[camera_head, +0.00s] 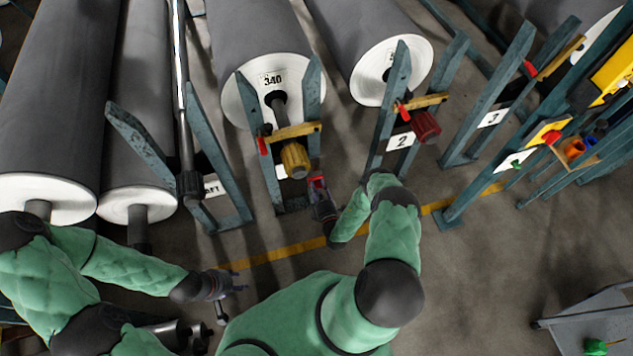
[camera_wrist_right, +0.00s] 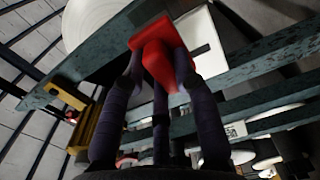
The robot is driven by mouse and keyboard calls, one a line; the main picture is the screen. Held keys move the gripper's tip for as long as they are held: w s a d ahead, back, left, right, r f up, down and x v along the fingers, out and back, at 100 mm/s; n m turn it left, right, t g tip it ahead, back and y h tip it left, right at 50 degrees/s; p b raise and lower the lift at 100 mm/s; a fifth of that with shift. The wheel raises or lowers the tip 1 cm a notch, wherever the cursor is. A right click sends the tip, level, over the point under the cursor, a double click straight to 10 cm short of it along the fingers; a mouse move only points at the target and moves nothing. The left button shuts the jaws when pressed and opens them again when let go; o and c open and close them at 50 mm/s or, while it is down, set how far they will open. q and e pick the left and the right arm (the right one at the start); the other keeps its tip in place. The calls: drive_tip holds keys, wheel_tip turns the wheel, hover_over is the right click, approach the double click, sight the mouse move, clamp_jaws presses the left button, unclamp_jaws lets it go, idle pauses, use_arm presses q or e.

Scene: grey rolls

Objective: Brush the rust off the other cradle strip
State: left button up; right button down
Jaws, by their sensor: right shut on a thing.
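My right gripper (camera_head: 319,184) is shut on a red block-like thing (camera_wrist_right: 160,52), low in front of the cradle stand (camera_head: 313,90) of roll 340. In the right wrist view its dark fingers close around the red thing; no bristles can be made out. A yellow strip (camera_head: 291,132) crosses that stand above a yellow ribbed knob (camera_head: 295,159). Another yellow strip (camera_head: 424,102) crosses the stand marked 2, beside a dark red knob (camera_head: 425,126). Rust cannot be made out on either strip. My left gripper (camera_head: 232,289) is low at left, apart from the stands; its fingers are too small to read.
Large grey rolls (camera_head: 52,95) fill the back left. A teal stand (camera_head: 490,110) marked 3 is right of centre, with a rack of coloured items (camera_head: 573,148) beyond. A grey cart (camera_head: 592,318) is at lower right. The floor between is open, crossed by a yellow line.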

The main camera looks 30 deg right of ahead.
sight(318, 187)
drive_tip(key=shift+s+a, duration=0.1)
drive_tip(key=shift+s, duration=0.25)
drive_tip(key=shift+v, duration=1.5)
